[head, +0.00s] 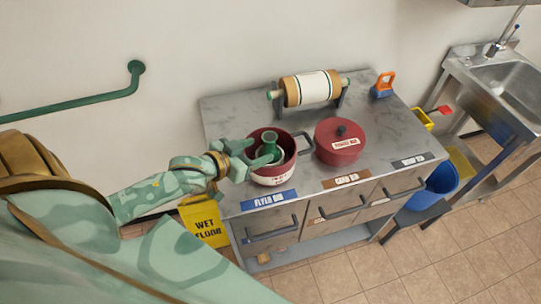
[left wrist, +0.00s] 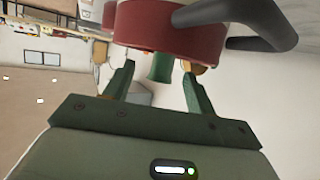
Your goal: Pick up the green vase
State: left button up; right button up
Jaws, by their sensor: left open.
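The green vase (head: 270,138) stands in the open red pot with a white lower band (head: 273,181), its top showing above the rim. My left gripper (head: 257,152) is open at the left side of the pot, its fingers reaching over the rim close to the vase. In the left wrist view, the vase (left wrist: 161,67) shows between the spread fingers of the left gripper (left wrist: 158,72), beyond their tips, with the pot (left wrist: 165,25) around it upside down. Contact with the vase cannot be told. The vase's lower part is hidden. My right gripper is not in view.
A lidded red pot (head: 339,142) stands right of the open pot on the metal counter (head: 225,115). A roller on a stand (head: 311,88) and an orange-handled item (head: 383,85) are at the back. A yellow wet-floor sign (head: 205,222) stands left of the counter.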

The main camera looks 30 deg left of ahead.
aim_at(265, 144)
pick_arm(q)
jog(key=shift+w+d+f, duration=0.15)
jog(key=shift+w+f, duration=0.05)
jog(key=shift+w, duration=0.45)
jog(key=x, duration=0.1)
jog(key=b+x, duration=0.1)
jog(key=x, duration=0.3)
jog(key=shift+w+a+r+b, duration=0.1)
jog(key=shift+a+r+b, duration=0.15)
jog(key=shift+b, duration=0.05)
jog(key=shift+r, duration=0.1)
jog(key=shift+c, duration=0.7)
jog(key=c, duration=1)
grip_shut()
